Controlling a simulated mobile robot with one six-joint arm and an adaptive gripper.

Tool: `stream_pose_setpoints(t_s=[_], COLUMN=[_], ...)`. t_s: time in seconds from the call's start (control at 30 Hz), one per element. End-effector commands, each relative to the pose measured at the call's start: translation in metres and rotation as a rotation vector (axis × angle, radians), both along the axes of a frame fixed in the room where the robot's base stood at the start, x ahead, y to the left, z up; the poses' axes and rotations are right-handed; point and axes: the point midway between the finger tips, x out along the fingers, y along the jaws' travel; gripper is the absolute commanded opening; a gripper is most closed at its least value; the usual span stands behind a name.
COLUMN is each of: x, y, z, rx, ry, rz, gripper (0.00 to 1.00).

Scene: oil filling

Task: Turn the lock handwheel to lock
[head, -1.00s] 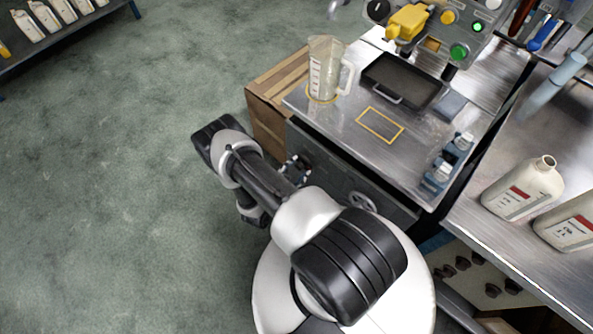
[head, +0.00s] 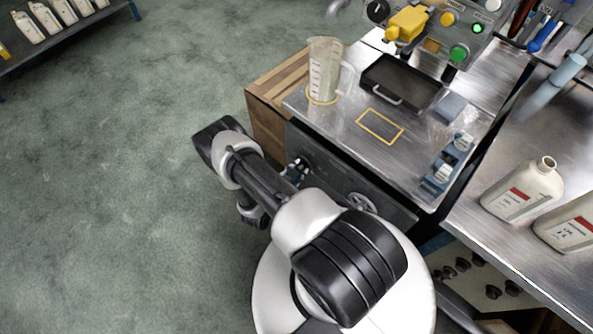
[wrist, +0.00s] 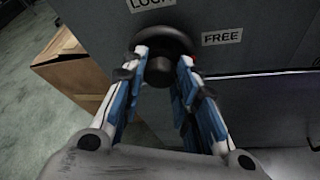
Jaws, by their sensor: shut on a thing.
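The lock handwheel (wrist: 165,38) is a round black wheel with a hub on the dark grey cabinet front, near the top middle of the wrist view. My gripper (wrist: 162,68) reaches it from below, with blue and white fingers on both sides of the wheel's hub. The fingers are shut on it. A "LOCK" label (wrist: 150,4) is above the wheel, cut by the frame edge, and a "FREE" label (wrist: 222,37) is to its right. In the head view my gripper (head: 297,170) is small at the cabinet front, and the handwheel is hard to make out.
A wooden crate (head: 266,118) stands left of the cabinet. A clear measuring jug (head: 323,75) and a black tray (head: 400,82) stand on the metal top above. A second handwheel (head: 362,203) sits to the right on the cabinet front.

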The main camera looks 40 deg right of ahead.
Motion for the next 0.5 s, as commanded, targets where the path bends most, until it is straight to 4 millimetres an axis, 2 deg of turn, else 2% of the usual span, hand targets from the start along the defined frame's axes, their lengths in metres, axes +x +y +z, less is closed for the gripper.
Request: stream_pose_setpoints(t_s=[0.27,0.5], x=[0.0009,0.0025], y=[0.0,0.0002], z=[0.0006,0.0011], rx=[-0.003,-0.013], ry=[0.037,0.172], rz=[0.0,-0.001], gripper=[0.04,0.04])
